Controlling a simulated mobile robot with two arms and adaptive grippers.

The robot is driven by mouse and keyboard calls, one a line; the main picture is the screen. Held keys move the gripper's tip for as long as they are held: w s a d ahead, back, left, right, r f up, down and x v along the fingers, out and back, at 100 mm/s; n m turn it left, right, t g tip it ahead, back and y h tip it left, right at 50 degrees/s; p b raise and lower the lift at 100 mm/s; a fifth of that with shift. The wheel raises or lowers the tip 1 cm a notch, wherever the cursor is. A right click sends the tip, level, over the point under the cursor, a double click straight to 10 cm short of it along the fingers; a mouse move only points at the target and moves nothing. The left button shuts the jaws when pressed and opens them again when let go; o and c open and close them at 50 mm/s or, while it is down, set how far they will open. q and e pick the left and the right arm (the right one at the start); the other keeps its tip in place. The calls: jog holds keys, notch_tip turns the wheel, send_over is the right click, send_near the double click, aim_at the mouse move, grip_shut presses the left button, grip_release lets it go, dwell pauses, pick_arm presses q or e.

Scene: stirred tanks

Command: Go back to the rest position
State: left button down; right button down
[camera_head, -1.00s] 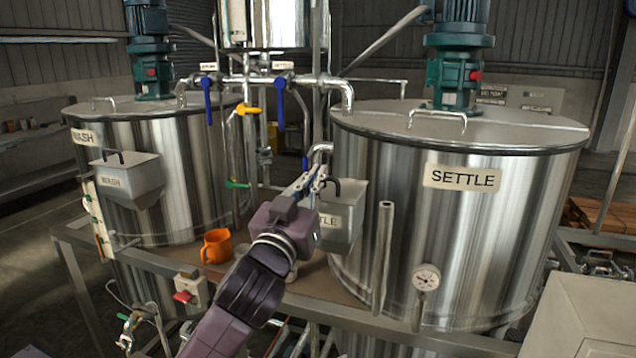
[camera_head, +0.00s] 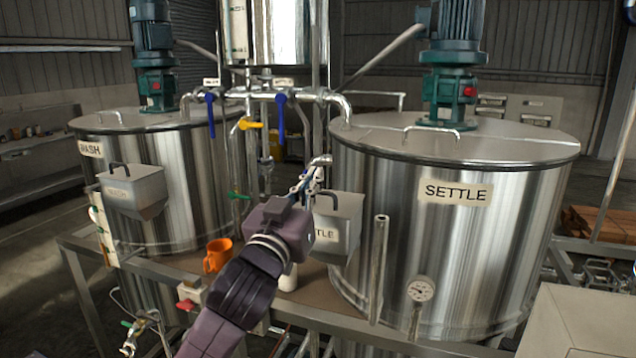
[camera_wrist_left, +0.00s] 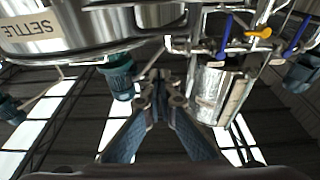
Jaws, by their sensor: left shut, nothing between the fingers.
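My left gripper (camera_head: 308,183) is raised in front of the pipework, left of the SETTLE tank (camera_head: 440,240). Its fingers are together and hold nothing. In the left wrist view the closed fingers (camera_wrist_left: 158,85) point toward the roof and pipes, with no object between them. The wrist partly hides the grey SETTLE hopper (camera_head: 338,232), which hangs on the tank's left side. My right gripper shows in neither view.
The WASH tank (camera_head: 185,190) with its grey hopper (camera_head: 133,190) stands at left. An orange mug (camera_head: 217,255) and a white container (camera_head: 288,277) stand on the brown shelf. Blue-handled valves (camera_head: 281,115) and a yellow one (camera_head: 250,125) are on the pipes above the gripper.

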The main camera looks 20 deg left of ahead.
pick_arm(q)
jog(key=r+b+v, duration=0.1)
jog(key=b+v, duration=0.1)
jog(key=v, duration=0.5)
jog(key=s+f+g, duration=0.2)
jog(key=f+g, duration=0.1)
jog(key=f, duration=0.7)
jog(key=s+a+f+g, duration=0.1)
jog(key=s+f+g, duration=0.15)
jog(key=f, duration=0.85)
jog(key=s+f+g, duration=0.1)
jog(key=f+g, duration=0.2)
jog(key=f, duration=0.7)
jog(key=s+f+m+g, duration=0.2)
jog(key=s+f+g, duration=0.7)
jog(key=s+f, duration=1.45)
notch_tip(320, 180, down, 26)
jog(key=s+d+g+b, duration=0.1)
jog(key=s+b, duration=0.1)
jog(key=b, duration=0.2)
jog(key=s+a+f+g+b, duration=0.1)
jog(key=s+a+f+b, duration=0.1)
jog(key=s+f, duration=1.6)
notch_tip(320, 180, down, 3)
jog(key=shift+a+y, duration=0.4)
jog(key=shift+a, duration=0.1)
